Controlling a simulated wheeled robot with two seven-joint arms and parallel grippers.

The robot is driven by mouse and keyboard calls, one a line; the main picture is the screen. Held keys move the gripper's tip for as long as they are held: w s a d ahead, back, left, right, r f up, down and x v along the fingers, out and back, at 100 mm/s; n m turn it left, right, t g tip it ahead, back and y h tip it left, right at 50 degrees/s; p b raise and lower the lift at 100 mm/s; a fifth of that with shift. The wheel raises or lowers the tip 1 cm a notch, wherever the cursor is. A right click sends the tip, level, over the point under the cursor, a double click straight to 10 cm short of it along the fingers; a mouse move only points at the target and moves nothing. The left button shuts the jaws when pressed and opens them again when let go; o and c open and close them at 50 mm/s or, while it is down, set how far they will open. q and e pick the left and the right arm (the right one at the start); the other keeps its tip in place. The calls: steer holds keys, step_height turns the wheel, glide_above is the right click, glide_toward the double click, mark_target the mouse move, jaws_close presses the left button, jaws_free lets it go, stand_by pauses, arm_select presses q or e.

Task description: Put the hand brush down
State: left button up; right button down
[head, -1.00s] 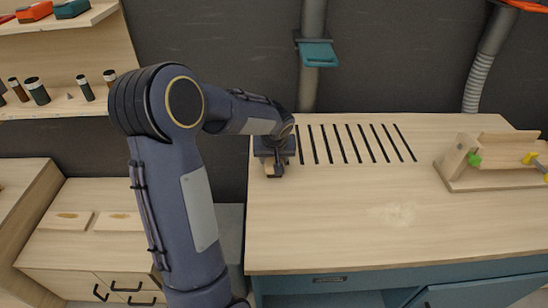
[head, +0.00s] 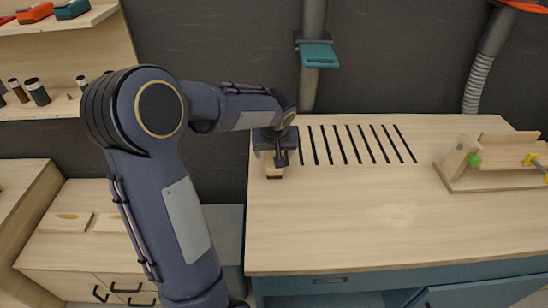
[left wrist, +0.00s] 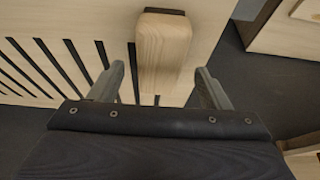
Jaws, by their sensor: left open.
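The hand brush (head: 274,172) is a pale wooden block with a dark end. It sits at the back left of the workbench (head: 345,225), beside the slots. In the left wrist view the brush (left wrist: 163,52) lies ahead, between the lines of the two fingers, with a gap on each side. Part of the brush is hidden behind the gripper in the head view. My right gripper is not in view.
A row of dark slots (head: 357,145) runs along the bench's back edge. A wooden fixture with green and yellow knobs (head: 495,160) stands at the right. A grey pipe with a teal gate (head: 318,55) rises behind. The bench's middle is clear.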

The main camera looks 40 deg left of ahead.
arm_select(q)
steer(key=v, duration=0.7)
steer(key=shift+r, duration=0.1)
steer(key=s+d+f+m+t+h, duration=0.2)
steer(key=s+d+m+h, duration=0.4)
steer(key=s+d, duration=1.1)
steer(key=s, duration=0.4)
steer(key=shift+f+h, duration=0.3)
steer(key=shift+h, duration=0.1)
steer(key=shift+s+a, duration=0.1)
steer(key=shift+s, duration=0.1)
